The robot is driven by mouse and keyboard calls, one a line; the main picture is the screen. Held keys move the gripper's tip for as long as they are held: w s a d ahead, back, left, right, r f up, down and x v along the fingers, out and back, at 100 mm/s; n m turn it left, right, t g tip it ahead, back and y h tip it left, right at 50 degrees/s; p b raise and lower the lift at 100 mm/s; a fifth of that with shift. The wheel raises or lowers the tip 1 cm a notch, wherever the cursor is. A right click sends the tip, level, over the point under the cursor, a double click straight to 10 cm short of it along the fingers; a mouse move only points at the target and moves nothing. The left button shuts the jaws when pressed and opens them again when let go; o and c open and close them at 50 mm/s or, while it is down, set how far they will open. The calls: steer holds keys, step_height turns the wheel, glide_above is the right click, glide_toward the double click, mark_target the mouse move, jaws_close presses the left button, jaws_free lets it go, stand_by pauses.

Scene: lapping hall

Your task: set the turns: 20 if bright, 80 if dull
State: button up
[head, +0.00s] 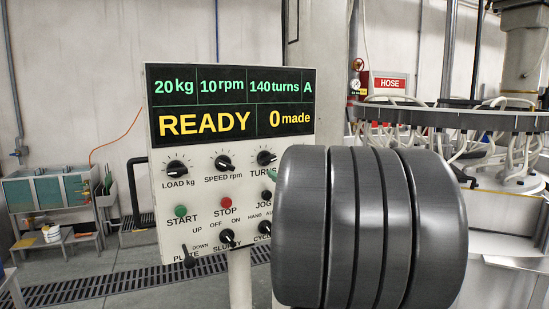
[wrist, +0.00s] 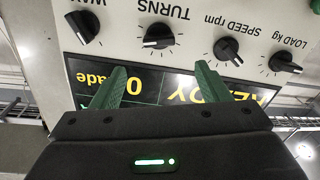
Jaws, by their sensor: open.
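The control panel (head: 228,150) faces me in the head view; its display (head: 232,103) reads 20 kg, 10 rpm, 140 turns, A, READY, 0 made. The TURNS knob (head: 265,157) is at the upper right of the panel; its label is partly covered. In the wrist view the panel is upside down, and the TURNS knob (wrist: 158,37) lies just beyond my gripper (wrist: 160,68). The green fingers are open, one to either side of the knob's line, with nothing between them. I cannot make out any bright or dull part.
The SPEED knob (wrist: 228,50) and LOAD knob (wrist: 285,62) sit to one side of TURNS, a WAY knob (wrist: 83,27) to the other. START (head: 180,211) and STOP (head: 226,202) buttons are below. My dark arm covers the panel's right side. A round machine (head: 455,118) stands behind.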

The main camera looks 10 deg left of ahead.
mark_target(270, 160)
steer(key=p+x, duration=0.1)
steer(key=x, duration=1)
steer(key=shift+w+a, duration=0.2)
steer(key=shift+w, duration=0.15)
steer(key=c, duration=1)
